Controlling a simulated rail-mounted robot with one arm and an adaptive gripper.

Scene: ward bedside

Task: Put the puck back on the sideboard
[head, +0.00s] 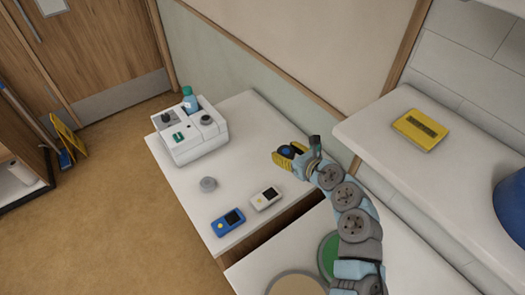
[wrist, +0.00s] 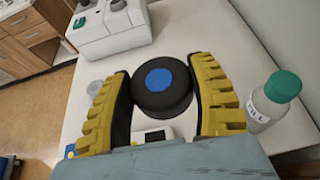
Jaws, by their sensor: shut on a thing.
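The puck (wrist: 163,88), a round black disc with a blue centre, is between the yellow fingers of my gripper (wrist: 163,95) in the wrist view. My gripper is shut on it, with a finger against each side. In the head view my gripper (head: 287,158) is over the right part of a white-topped unit (head: 235,180), and the puck (head: 286,151) is partly hidden by the fingers. The puck appears held above the top; the exact gap is hard to judge. I cannot tell which white top is the sideboard.
A white caddy (head: 190,140) with a bottle stands at the back left. A grey round piece (head: 208,184), a white device (head: 266,198) and a blue device (head: 228,222) lie nearer. A green-capped bottle (wrist: 268,103) stands right of my gripper. A yellow box (head: 420,130) lies on the right shelf.

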